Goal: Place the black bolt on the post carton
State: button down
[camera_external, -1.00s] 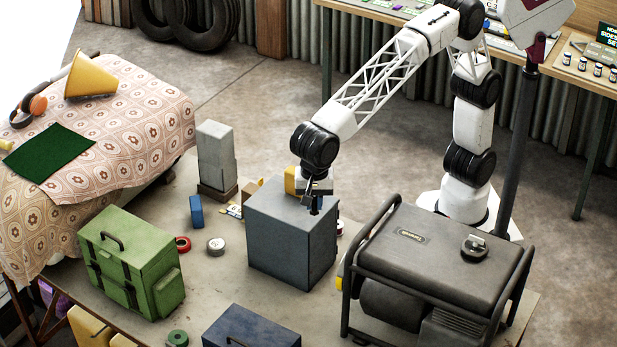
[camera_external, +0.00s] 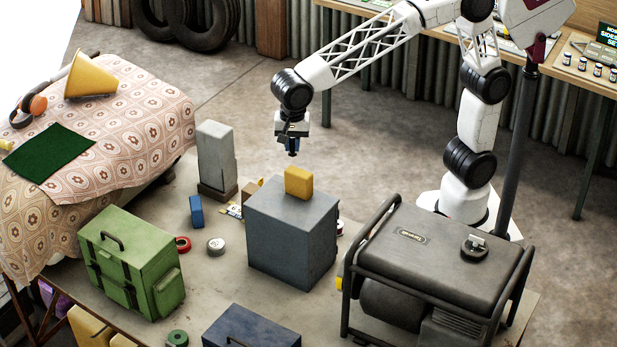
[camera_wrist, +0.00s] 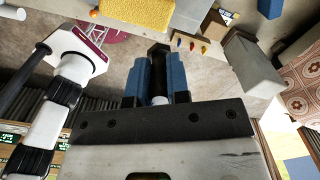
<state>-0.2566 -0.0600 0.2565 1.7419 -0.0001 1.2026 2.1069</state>
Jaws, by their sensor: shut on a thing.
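My gripper (camera_external: 291,149) is above and behind the blue-grey box (camera_external: 292,240), clear of everything below it. Its blue fingers (camera_wrist: 158,78) are shut on the black bolt (camera_wrist: 159,68), which lies between them in the wrist view. In the external view the bolt is a small dark shape at the fingertips. A small tan carton (camera_external: 251,186) stands beside the grey post (camera_external: 217,155), left of the blue-grey box and partly hidden by it. I take this carton as the post carton; no label on it is readable.
A yellow sponge-like block (camera_external: 298,182) sits on the blue-grey box, below my gripper. A blue block (camera_external: 196,211), a red tape roll (camera_external: 183,244) and a green case (camera_external: 131,262) stand to the left. A generator (camera_external: 430,260) stands at the right.

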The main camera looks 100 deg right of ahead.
jog(key=s+d, duration=0.3)
jog(key=d, duration=0.6)
jog(key=s+d, duration=0.3)
jog(key=d, duration=0.5)
notch_tip(320, 180, down, 19)
jog(key=shift+d, duration=0.3)
jog(key=shift+w, duration=0.15)
send_over(252, 188)
jog(key=shift+w+f, duration=0.1)
jog(key=shift+f, duration=0.7)
jog(key=shift+f, duration=1.75)
jog(key=shift+f, duration=0.1)
